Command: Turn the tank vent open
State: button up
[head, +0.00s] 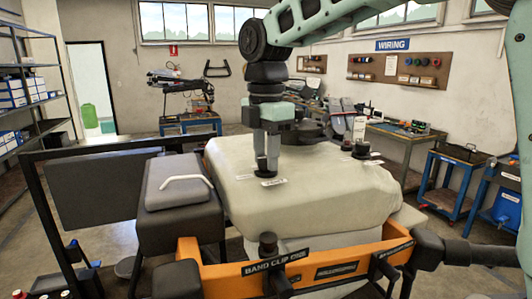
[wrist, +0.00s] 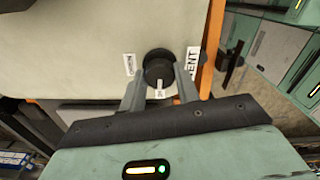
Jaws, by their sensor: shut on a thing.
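The pale tank (head: 320,205) fills the middle of the head view, inside an orange frame. My gripper (wrist: 158,80) is shut on the knob, one finger on each side. A white label (wrist: 129,64) lies left of the knob, and another label (wrist: 193,62), apparently reading VENT, lies right of it.
Another black cap (head: 361,151) stands on the tank to the right of my gripper. A dark box (head: 178,205) with a pale handle sits left of the tank. The orange frame (head: 215,275) with a BAND CLIP ONE plate runs along the front. Workbenches stand behind.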

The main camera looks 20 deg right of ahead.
jog(key=m, duration=0.4)
jog(key=shift+m, duration=0.3)
jog(key=m, duration=0.3)
jog(key=shift+m+p, duration=0.3)
jog(key=m, duration=0.4)
jog(key=shift+r+m, duration=0.1)
jog(key=shift+m, duration=1.9)
jog(key=o, duration=1)
jog(key=shift+c, duration=0.2)
